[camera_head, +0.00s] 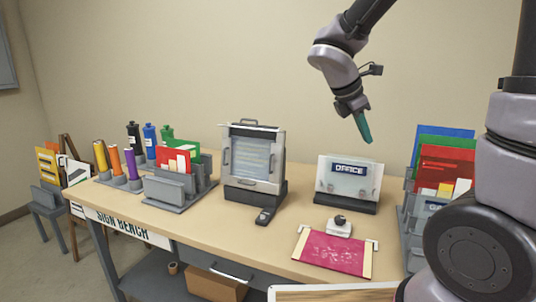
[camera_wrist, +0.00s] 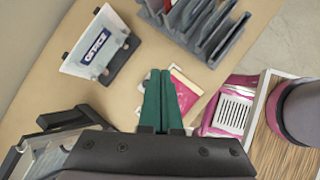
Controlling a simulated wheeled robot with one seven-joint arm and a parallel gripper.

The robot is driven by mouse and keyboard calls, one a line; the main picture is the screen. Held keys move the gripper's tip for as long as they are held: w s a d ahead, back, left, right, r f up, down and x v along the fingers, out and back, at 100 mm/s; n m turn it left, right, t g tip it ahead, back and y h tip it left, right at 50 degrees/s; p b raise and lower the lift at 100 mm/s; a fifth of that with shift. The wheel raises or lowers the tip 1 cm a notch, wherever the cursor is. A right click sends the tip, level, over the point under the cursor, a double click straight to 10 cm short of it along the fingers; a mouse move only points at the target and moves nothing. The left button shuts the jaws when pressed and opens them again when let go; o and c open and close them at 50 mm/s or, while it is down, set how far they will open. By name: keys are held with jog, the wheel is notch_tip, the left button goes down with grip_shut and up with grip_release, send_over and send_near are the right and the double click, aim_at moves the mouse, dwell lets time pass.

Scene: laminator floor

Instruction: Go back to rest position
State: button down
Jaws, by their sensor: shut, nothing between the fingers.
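My gripper (camera_head: 363,127) hangs in the air above the back right part of the bench, over the clear stand with the OFFICE sign (camera_head: 348,178). Its green fingers are together and hold nothing. In the wrist view the shut green fingers (camera_wrist: 162,97) point over the bench top, partly covering the magenta sheet (camera_wrist: 185,92). The OFFICE stand also shows in the wrist view (camera_wrist: 97,46), apart from the fingers.
A laminator-like machine (camera_head: 254,160) stands mid-bench. File racks with coloured sheets stand at the left (camera_head: 178,188) and right (camera_head: 440,165). The magenta sheet (camera_head: 333,251) lies near the front edge, with a small grey-white tool (camera_head: 339,227) behind it. Bottles (camera_head: 150,140) stand at the back left.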

jog(key=s+r+m+t+y, duration=0.4)
jog(key=s+r+m+y, duration=0.4)
jog(key=m, duration=1.6)
jog(key=s+r, duration=0.2)
jog(key=s, duration=0.1)
jog(key=c, duration=1.5)
grip_release()
jog(key=shift+s+d, duration=0.1)
jog(key=shift+c, duration=0.2)
